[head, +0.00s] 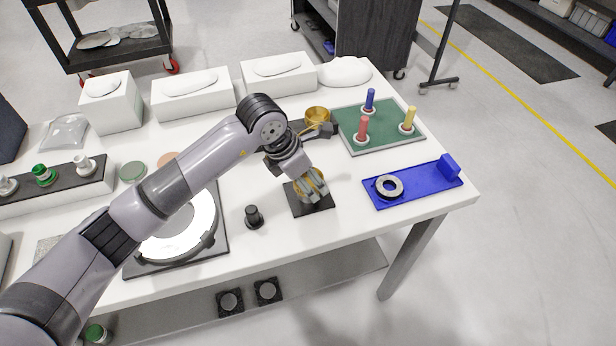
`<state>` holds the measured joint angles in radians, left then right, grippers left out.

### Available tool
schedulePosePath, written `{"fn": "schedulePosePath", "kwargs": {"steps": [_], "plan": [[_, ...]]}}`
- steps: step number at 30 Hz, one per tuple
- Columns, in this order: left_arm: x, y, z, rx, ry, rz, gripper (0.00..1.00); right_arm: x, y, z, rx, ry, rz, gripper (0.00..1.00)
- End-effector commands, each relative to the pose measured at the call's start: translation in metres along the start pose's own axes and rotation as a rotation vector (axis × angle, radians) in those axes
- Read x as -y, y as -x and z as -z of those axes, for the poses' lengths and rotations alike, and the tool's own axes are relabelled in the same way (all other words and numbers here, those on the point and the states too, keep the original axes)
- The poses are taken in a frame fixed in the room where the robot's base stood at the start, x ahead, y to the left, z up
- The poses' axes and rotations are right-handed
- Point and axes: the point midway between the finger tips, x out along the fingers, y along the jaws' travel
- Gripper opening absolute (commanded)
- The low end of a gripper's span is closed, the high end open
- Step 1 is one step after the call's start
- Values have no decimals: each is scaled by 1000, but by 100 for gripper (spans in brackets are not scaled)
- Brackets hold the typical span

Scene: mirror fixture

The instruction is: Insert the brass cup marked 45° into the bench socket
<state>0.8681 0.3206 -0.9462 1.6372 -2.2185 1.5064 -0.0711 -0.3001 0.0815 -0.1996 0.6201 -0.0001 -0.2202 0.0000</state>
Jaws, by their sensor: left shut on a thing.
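My left gripper (313,190) points down over a small black square base (323,204) on the white bench. It is shut on a brass cup (302,188), which is mostly hidden by the fingers. The cup is at or just above the black base; I cannot tell whether it is seated in a socket there. Another brass cup (317,114) stands farther back by a dark block, partly behind my arm. No 45° marking is readable on either cup. My right gripper is not in view.
A black knob (254,216) stands left of the base. A round mirror fixture (180,232) lies under my forearm. A blue plate (420,186) with a dark ring is at right. A green tray (385,138) holds coloured pegs. White boxes (192,94) line the back.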

Motion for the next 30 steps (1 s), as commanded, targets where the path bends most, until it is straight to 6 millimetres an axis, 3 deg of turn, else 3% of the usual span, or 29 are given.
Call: {"fn": "schedulePosePath", "kwargs": {"steps": [3, 4, 14, 24, 30], "plan": [[0, 1, -1, 3, -1, -1, 26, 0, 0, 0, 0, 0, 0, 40], [0, 1, -1, 3, -1, -1, 56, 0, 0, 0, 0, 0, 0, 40], [0, 1, 0, 1, 0, -1, 78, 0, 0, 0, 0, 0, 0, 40], [0, 1, 1, -2, 0, 0, 79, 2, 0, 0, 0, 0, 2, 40], [-1, 28, 0, 1, -1, -4, 79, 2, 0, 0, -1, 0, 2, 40]]}}
